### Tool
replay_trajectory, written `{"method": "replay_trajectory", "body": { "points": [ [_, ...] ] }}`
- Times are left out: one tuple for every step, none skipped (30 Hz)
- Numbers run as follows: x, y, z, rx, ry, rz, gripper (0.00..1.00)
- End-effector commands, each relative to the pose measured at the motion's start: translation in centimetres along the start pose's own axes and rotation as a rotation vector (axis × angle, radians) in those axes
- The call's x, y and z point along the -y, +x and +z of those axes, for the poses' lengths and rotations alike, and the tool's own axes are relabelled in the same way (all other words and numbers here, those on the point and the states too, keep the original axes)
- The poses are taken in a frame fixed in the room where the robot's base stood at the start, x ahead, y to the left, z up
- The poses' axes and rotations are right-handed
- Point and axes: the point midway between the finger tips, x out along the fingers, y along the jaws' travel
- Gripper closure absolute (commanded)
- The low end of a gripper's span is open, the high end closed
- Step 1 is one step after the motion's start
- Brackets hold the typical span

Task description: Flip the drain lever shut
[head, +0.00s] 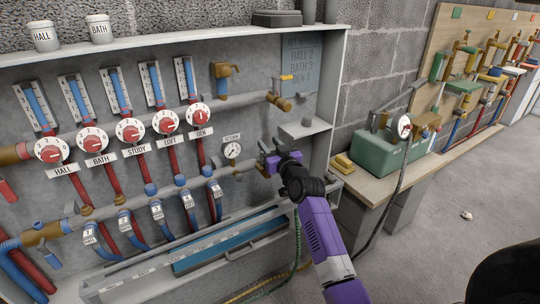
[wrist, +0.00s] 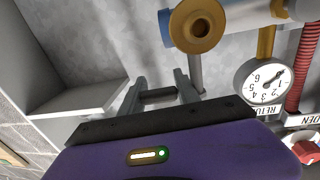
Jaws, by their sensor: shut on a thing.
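My gripper (head: 270,163) is at the right end of the lower return pipe (head: 240,172), beside the brass drain valve there. In the wrist view my gripper's two fingers (wrist: 159,90) reach up, with a grey bar between them that looks like the drain lever (wrist: 158,97). The brass valve outlet (wrist: 200,27) is just above the fingertips, with a blue part at its left. In the head view my gripper mostly hides the lever, so its exact angle cannot be told.
The return gauge (head: 232,150) is left of my gripper and shows in the wrist view (wrist: 264,80). A small grey shelf (head: 304,127) and the cabinet's right wall (head: 330,100) are close by. A bench with a green machine (head: 385,152) stands to the right.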

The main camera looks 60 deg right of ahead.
Motion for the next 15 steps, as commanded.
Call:
{"method": "replay_trajectory", "body": {
  "points": [
    [-0.45,-0.07,0.42,-0.007,-0.001,-0.001,1.00],
    [-0.42,-0.09,0.45,-0.006,-0.002,-0.006,1.00],
    [-0.40,-0.10,0.47,-0.005,-0.003,-0.013,1.00],
    [-0.42,-0.11,0.46,-0.006,-0.003,-0.018,1.00],
    [-0.43,-0.12,0.51,-0.004,-0.003,-0.025,1.00],
    [-0.44,-0.11,0.51,-0.004,-0.004,-0.033,1.00],
    [-0.41,-0.11,0.55,-0.003,-0.004,-0.041,1.00],
    [-0.39,-0.09,0.56,-0.003,-0.003,-0.049,1.00],
    [-0.38,-0.06,0.64,-0.001,-0.004,-0.061,1.00],
    [-0.37,-0.02,0.62,-0.001,-0.003,-0.070,1.00],
    [-0.36,0.01,0.61,0.000,-0.003,-0.079,1.00],
    [-0.29,0.04,0.55,-0.001,-0.004,-0.092,1.00],
    [-0.23,0.05,0.55,0.000,-0.005,-0.101,1.00],
    [-0.17,0.05,0.49,-0.001,-0.004,-0.110,1.00],
    [-0.11,0.05,0.43,-0.001,-0.006,-0.120,1.00]
  ]
}}
